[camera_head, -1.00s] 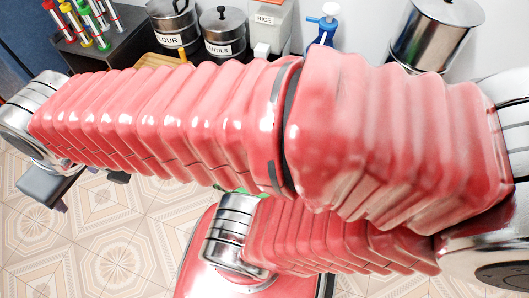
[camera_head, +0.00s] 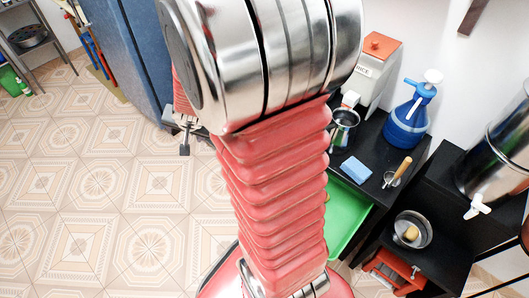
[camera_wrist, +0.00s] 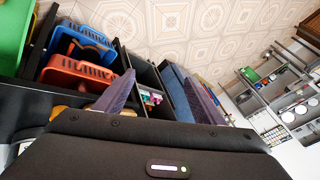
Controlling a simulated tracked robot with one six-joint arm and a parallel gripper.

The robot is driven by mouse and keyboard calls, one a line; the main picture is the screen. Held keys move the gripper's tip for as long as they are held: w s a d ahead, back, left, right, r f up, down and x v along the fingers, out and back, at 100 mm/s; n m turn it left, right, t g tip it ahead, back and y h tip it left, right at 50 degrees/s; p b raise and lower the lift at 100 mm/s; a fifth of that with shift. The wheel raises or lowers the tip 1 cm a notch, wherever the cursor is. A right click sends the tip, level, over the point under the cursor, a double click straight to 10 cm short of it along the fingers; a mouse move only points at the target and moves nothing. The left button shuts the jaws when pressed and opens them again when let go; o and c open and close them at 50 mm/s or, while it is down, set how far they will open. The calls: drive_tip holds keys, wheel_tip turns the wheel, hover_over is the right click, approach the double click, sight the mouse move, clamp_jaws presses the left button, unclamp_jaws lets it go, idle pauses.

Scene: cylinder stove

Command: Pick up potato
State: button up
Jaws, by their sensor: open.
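I cannot pick out the potato for certain. A small tan rounded thing (camera_head: 411,234) lies in a metal pan (camera_head: 426,240) at the lower right of the head view; I cannot tell whether it is a potato. In the wrist view, tan things (camera_wrist: 62,112) show by the orange basket (camera_wrist: 75,70), partly hidden and too small to name. My gripper (camera_wrist: 160,78) is open, its two dark fingers apart with nothing held between them. In the head view it is mostly hidden behind my arm.
A blue basket (camera_wrist: 84,43) and a green tray (camera_wrist: 12,35) are at the wrist view's left. The dark counter holds a blue dispenser (camera_head: 408,122), a blue sponge (camera_head: 356,169) and a steel cup (camera_head: 343,128). A blue cabinet (camera_head: 130,60) stands behind.

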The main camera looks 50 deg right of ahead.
drive_tip(key=s+d+f+m+g+h, duration=0.2)
drive_tip(key=s+d+f+m, duration=0.3)
drive_tip(key=d+f, duration=0.4)
drive_tip(key=s+d+f+m+g+h, duration=0.25)
drive_tip(key=s+d+f, duration=0.35)
drive_tip(key=d+f, duration=0.3)
drive_tip(key=s+d+f+m+g, duration=0.2)
drive_tip(key=s+f, duration=0.4)
drive_tip(key=s, duration=0.4)
drive_tip(key=s+d+f+m+g, duration=0.1)
drive_tip(key=s+f+m+g, duration=0.3)
drive_tip(key=s, duration=0.7)
wheel_tip(320, 180, down, 2)
drive_tip(key=shift+d+f+g, duration=0.25)
drive_tip(key=shift+d+g, duration=0.1)
drive_tip(key=shift+g, duration=0.1)
drive_tip(key=shift+f, duration=0.1)
drive_tip(key=shift+x, duration=4.2)
